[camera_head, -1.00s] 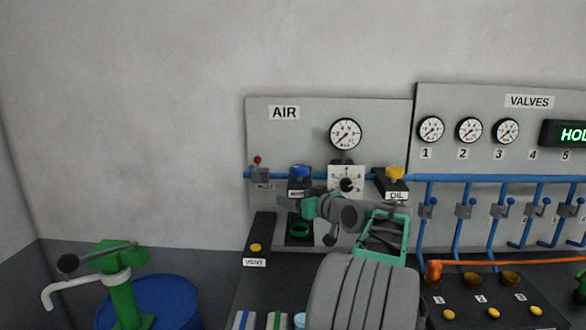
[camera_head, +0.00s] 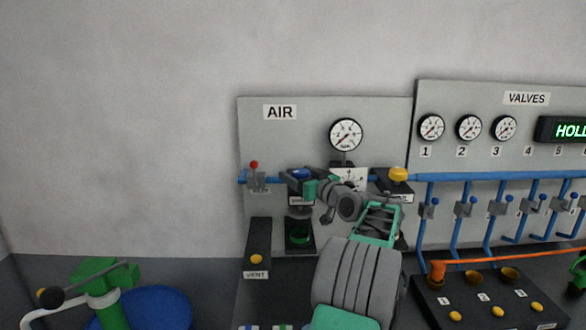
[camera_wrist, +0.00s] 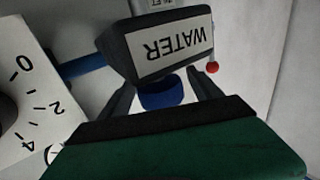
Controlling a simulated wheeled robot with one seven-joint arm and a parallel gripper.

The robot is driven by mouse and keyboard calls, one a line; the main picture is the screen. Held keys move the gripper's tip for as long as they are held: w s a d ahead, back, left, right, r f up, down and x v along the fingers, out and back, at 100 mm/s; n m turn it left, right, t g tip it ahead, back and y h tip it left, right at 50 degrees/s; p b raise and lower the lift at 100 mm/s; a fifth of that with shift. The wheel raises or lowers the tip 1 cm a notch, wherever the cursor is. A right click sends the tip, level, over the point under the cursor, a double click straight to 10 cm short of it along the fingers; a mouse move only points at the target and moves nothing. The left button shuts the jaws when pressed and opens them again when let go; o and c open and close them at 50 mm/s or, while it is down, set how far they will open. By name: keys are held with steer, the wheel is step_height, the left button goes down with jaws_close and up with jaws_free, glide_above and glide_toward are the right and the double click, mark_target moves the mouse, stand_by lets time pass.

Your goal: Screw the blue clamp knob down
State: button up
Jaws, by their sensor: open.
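The blue clamp knob (camera_head: 301,174) sits on top of the block marked WATER, under the AIR panel, partly covered by my gripper. In the wrist view the blue knob (camera_wrist: 160,97) shows below the upside-down WATER label (camera_wrist: 176,47). My gripper (camera_head: 298,180) is open at the height of the knob. In the wrist view its two dark fingers stand on either side of the knob, with a gap visible; whether either finger touches it I cannot tell. A green ring (camera_head: 300,237) lies in the dark holder below the block.
A yellow knob (camera_head: 398,174) tops the OIL block just to the right. A red-topped lever (camera_head: 254,166) stands close to the left on the blue pipe. A round gauge (camera_head: 346,134) hangs above. The VENT box (camera_head: 257,240) is lower left. The wall farther left is bare.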

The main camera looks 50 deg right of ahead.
steer(key=shift+x, duration=0.8)
steer(key=shift+c, duration=0.3)
steer(key=shift+r, duration=0.1)
steer(key=c, duration=1.3)
steer(key=shift+m+h+b, duration=0.3)
steer(key=shift+h+b, duration=0.2)
steer(key=shift+b, duration=0.15)
